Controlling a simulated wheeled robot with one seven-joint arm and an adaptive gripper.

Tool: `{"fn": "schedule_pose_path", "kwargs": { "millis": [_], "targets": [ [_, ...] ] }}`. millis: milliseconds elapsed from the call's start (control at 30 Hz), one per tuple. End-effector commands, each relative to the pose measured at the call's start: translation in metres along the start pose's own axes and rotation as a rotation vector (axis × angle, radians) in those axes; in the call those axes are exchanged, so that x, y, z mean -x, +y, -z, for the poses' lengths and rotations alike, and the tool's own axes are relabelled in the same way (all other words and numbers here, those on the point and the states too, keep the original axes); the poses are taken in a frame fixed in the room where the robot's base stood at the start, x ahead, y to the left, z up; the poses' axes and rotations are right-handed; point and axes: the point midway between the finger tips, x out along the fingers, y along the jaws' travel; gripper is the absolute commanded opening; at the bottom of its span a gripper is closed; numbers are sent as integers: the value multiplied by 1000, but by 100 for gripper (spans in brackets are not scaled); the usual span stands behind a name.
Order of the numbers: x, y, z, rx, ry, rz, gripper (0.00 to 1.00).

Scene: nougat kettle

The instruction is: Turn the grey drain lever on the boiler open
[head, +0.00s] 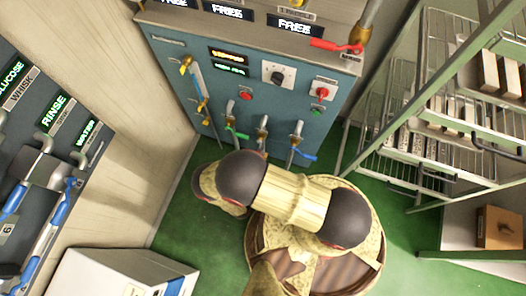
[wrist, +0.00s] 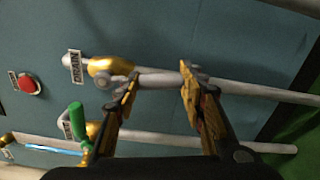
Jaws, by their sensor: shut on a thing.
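The boiler (head: 178,85) is a blue-grey panel. In the wrist view its DRAIN label (wrist: 75,66) sits beside a brass valve (wrist: 104,66). The grey drain lever (wrist: 158,80) runs from this valve, roughly along the grey pipe (wrist: 250,92). My gripper (wrist: 160,88) has one finger on each side of the lever and is shut on it. The exact contact is partly hidden by the fingers. In the head view the middle valve (head: 263,124) shows above my arm, whose dark joint hides my gripper.
A green-handled valve (wrist: 78,120) is close beside the drain valve; its green handle also shows in the head view (head: 238,133). A blue handle (head: 303,154) is to the right. A red button (wrist: 30,85) is on the panel. A wire rack (head: 425,135) stands right.

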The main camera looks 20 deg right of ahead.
Motion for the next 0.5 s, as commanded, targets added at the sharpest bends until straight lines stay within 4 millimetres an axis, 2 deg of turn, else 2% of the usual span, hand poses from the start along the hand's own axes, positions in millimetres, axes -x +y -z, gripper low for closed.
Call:
{"fn": "schedule_pose_path", "kwargs": {
  "millis": [200, 500],
  "targets": [
    [0, -2, 10, -125, 0, 4, 0],
    [0, 0, 16, -206, 0, 4, 0]
  ]
}}
